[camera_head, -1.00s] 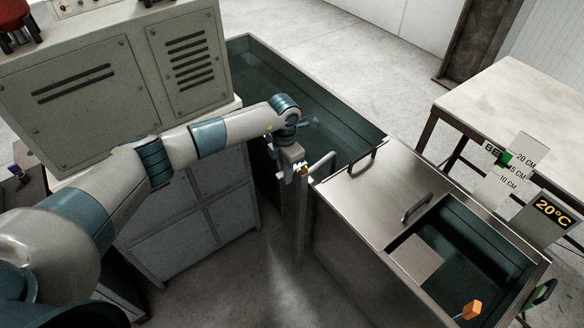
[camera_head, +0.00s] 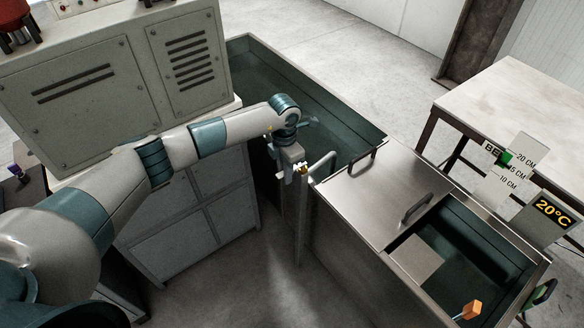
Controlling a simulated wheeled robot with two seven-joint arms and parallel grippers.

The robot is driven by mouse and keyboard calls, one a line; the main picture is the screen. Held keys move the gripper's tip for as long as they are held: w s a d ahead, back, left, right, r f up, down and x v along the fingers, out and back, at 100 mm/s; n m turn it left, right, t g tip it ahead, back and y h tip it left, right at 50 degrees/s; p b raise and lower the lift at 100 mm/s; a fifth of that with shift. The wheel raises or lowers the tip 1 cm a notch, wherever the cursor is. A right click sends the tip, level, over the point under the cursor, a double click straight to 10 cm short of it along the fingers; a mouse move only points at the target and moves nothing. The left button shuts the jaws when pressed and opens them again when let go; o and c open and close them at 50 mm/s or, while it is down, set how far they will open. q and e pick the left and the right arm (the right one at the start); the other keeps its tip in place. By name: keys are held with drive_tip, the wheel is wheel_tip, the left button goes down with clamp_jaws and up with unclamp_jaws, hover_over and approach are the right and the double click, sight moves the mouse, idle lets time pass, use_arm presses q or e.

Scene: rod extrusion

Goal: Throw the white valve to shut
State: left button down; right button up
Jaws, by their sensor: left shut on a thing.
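My left arm reaches in from the left. Its gripper (camera_head: 299,169) is at the top of a thin upright grey pipe, beside the near edge of the water tank. The gripper is shut on the white valve (camera_head: 302,167), of which only a small white and yellowish bit shows at the jaws. The jaws hide most of the valve, so I cannot tell how far its handle is turned. My right gripper is not in view.
The long metal tank (camera_head: 345,121) runs beside the gripper, with a bent pipe and lid handles close by. An orange float (camera_head: 472,309) and a 20°C sign (camera_head: 551,211) are at right. Floor in front is clear.

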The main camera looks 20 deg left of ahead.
use_arm(q)
drive_tip(key=shift+w+a+f+m+b, duration=0.1)
drive_tip(key=shift+w+a+m+b, duration=0.1)
drive_tip(key=shift+m+b, duration=0.5)
drive_tip(key=shift+w+a+m+b, duration=0.2)
drive_tip(key=shift+m+b, duration=0.1)
drive_tip(key=shift+b, duration=0.35)
